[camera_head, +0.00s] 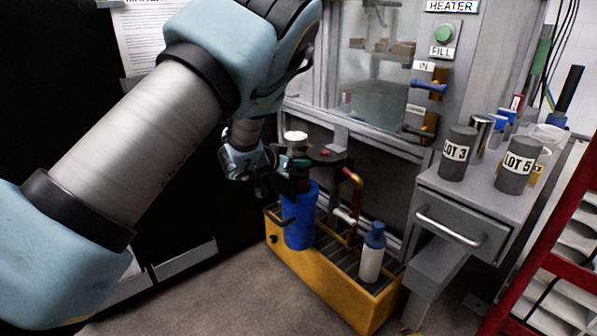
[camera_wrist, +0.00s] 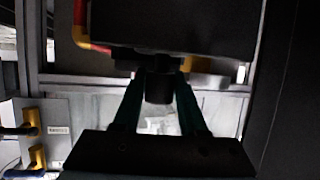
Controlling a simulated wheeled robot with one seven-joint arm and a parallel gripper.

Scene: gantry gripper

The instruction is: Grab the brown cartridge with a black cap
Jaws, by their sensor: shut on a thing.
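My gripper (camera_head: 298,163) is at the end of my arm, in front of the cabinet and just above the blue cylinder (camera_head: 299,222). In the wrist view, its two dark green fingers (camera_wrist: 158,95) are shut on a dark, short cylindrical end (camera_wrist: 158,88). This looks like a black cap, but the picture is too dark to show its colour well. A dark body shows below the fingers in the head view, at the top of the blue cylinder. I cannot tell whether it is brown or still inside the cylinder. My wrist hides part of it.
A yellow crate (camera_head: 330,299) on the floor holds the blue cylinder and a white bottle with a blue cap (camera_head: 371,262). A red-and-copper pipe (camera_head: 354,200) stands close right of my gripper. Grey LOT 3 (camera_head: 457,165) and LOT 5 (camera_head: 517,175) canisters stand on the right counter.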

